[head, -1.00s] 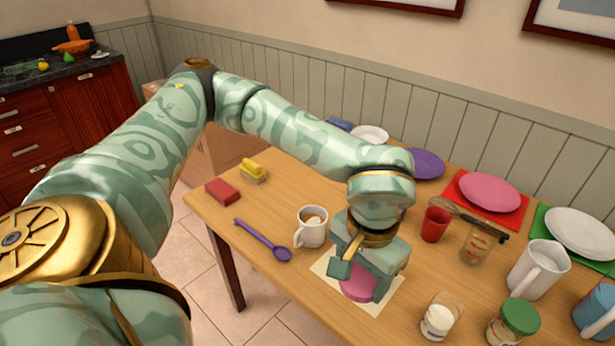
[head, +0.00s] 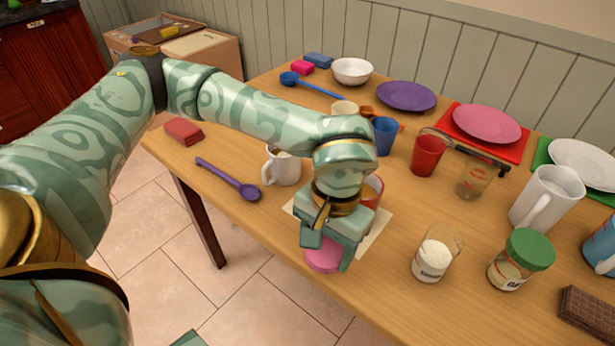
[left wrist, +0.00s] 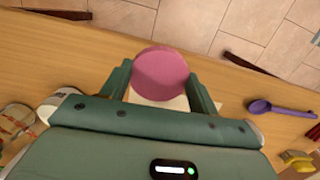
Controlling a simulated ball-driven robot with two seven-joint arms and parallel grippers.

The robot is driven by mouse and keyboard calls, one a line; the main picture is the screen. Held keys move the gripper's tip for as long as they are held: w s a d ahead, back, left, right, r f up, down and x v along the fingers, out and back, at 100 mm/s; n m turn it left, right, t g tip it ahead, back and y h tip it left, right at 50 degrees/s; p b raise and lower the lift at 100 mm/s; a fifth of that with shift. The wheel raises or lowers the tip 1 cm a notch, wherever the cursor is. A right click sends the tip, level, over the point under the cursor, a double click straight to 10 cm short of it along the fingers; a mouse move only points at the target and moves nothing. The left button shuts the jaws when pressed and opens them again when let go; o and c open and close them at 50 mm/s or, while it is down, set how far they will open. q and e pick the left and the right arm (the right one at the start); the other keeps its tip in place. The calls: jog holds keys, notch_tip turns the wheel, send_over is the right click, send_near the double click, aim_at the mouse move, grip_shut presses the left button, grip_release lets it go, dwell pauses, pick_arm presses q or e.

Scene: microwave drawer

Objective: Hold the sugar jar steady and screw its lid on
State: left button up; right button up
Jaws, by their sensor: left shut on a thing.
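The pink round lid (head: 323,256) is between the fingers of my left gripper (head: 325,250), which is shut on it. The lid also shows between the fingers in the left wrist view (left wrist: 160,74). It appears raised above the table near the front edge, by a pale paper sheet (head: 376,236). An open glass jar with white contents (head: 434,258), which looks like the sugar jar, stands upright to the right of my left gripper, apart from it. My right gripper is not in view.
A green-lidded jar (head: 520,260) and a white pitcher (head: 546,200) stand to the right. A red cup (head: 427,156) and blue cup (head: 385,135) stand behind. A white mug (head: 282,168) and purple spoon (head: 230,180) are left of the gripper.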

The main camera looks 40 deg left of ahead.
pick_arm(q)
jog(key=w+d+r+n+t, duration=0.1)
jog(key=w+d+r+n, duration=0.1)
jog(key=w+d+r, duration=0.9)
jog(key=d+r, duration=0.1)
jog(key=d, duration=0.3)
jog(key=shift+w+r, duration=0.2)
jog(key=shift+r, duration=0.1)
jog(key=shift+f, duration=2.05)
